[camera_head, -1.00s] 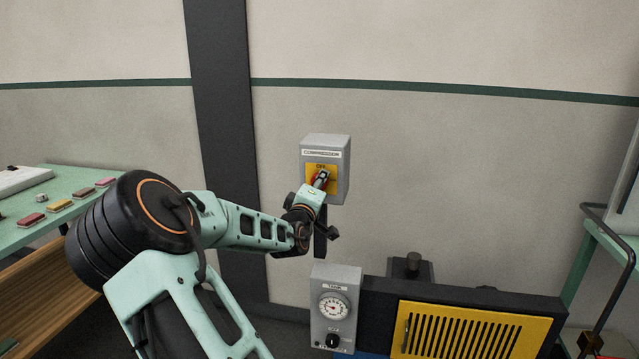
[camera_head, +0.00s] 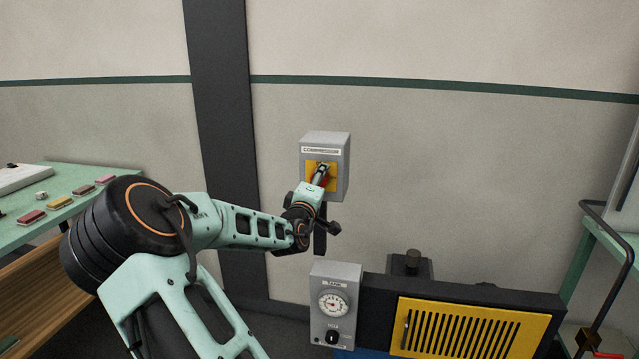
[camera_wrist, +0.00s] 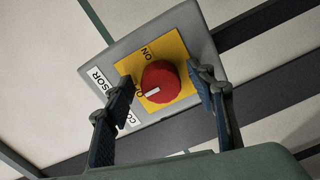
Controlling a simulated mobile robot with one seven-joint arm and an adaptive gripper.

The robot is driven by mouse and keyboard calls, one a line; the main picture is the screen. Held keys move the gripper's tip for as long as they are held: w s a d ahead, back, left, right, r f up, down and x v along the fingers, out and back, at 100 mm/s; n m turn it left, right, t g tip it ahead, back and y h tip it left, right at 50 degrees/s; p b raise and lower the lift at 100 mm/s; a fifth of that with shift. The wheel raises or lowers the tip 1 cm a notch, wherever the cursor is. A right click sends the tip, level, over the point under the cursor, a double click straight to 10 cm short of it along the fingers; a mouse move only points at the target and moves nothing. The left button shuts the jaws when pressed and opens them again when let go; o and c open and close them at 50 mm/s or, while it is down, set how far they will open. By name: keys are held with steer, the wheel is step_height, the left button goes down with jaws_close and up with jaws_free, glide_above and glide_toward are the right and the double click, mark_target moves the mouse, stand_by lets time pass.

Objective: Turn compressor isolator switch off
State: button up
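The compressor isolator is a grey wall box (camera_head: 338,150) with a label, a yellow plate (camera_head: 311,166) and a red rotary knob (camera_wrist: 161,82). In the wrist view the knob's white mark points left, toward a label starting with "O" that a finger partly hides. "ON" reads beyond the knob's upper edge. My gripper (camera_head: 321,175) is at the front of the box. In the wrist view my gripper (camera_wrist: 160,82) is open, its fingers on opposite sides of the knob. A small gap shows at each side; depth contact cannot be told.
Below the box stand a grey tank panel (camera_head: 335,285) with a gauge and knob, and a yellow-grilled unit (camera_head: 464,330). A green bench (camera_head: 60,222) is at left, a green cart (camera_head: 612,240) at right. A dark column (camera_head: 222,120) stands left of the box.

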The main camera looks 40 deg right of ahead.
steer(key=v, duration=1.2)
stand_by(0.6)
